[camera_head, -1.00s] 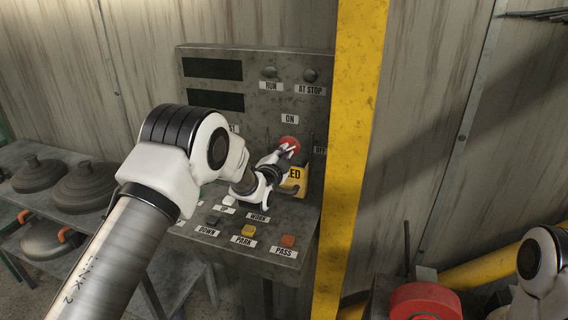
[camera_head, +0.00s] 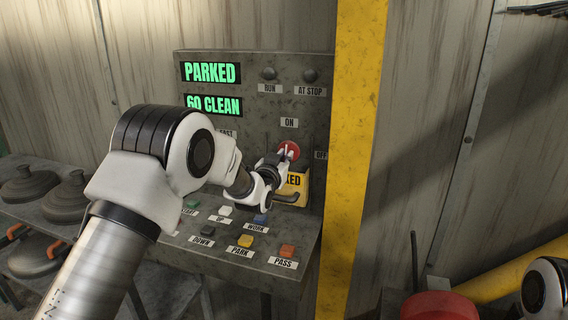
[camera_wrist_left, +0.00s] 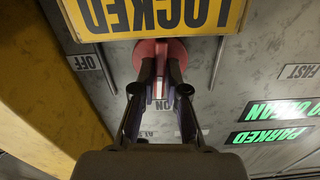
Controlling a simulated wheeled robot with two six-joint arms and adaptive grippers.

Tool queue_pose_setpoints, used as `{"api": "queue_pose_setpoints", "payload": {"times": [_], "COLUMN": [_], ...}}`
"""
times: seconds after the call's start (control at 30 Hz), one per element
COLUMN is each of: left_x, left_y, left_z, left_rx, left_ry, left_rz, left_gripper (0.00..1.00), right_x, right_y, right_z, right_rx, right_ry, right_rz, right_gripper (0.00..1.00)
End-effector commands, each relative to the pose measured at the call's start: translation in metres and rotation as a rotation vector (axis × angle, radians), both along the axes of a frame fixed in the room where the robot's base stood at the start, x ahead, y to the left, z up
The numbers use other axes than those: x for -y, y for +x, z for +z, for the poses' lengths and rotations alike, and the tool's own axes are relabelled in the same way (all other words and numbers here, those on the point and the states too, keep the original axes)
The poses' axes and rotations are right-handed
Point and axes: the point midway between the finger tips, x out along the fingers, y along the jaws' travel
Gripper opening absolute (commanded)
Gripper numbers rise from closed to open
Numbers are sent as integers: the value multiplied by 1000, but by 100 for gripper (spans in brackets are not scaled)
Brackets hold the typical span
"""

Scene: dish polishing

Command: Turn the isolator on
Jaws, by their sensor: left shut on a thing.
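The isolator is a red round knob (camera_head: 289,149) on the upright face of the grey control panel, below the ON label (camera_head: 289,123) and left of the OFF label (camera_head: 320,155). My left gripper (camera_head: 284,157) is at the knob. In the left wrist view, the fingers of the gripper (camera_wrist_left: 160,78) are shut on the knob's red grip (camera_wrist_left: 158,88), one on each side. The grip points toward the ON label (camera_wrist_left: 186,89). A yellow LOCKED sign (camera_wrist_left: 150,15) hangs beside the knob, partly hidden by my gripper in the head view. My right gripper is out of view.
Two displays (camera_head: 211,73) glow green, the upper reading PARKED. Labelled buttons sit on the sloping desk (camera_head: 225,262). A yellow post (camera_head: 352,160) stands close right of the panel. Lidded pots (camera_head: 66,200) are at left, a red round thing (camera_head: 440,305) at lower right.

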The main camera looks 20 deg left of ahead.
Motion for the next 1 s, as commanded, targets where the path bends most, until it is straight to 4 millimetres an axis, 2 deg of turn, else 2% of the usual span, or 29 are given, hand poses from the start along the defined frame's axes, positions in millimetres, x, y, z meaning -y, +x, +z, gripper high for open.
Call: {"api": "queue_pose_setpoints", "payload": {"times": [0.03,0.3,0.77,0.8,0.83,1.0], "left_x": [0,0,0,-1,0,0], "left_y": [1,1,1,1,1,1], "left_z": [5,6,6,6,5,3], "left_rx": [12,9,7,7,6,1], "left_ry": [-22,-102,-114,-114,-114,-113], "left_rz": [1,0,1,1,0,0], "left_gripper": [0,0,0,27,37,38], "right_x": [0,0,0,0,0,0], "right_y": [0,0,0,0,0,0], "right_z": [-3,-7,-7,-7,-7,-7], "right_rx": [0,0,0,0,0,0], "right_ry": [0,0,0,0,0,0], "right_rz": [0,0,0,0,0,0], "right_gripper": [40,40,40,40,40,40]}}
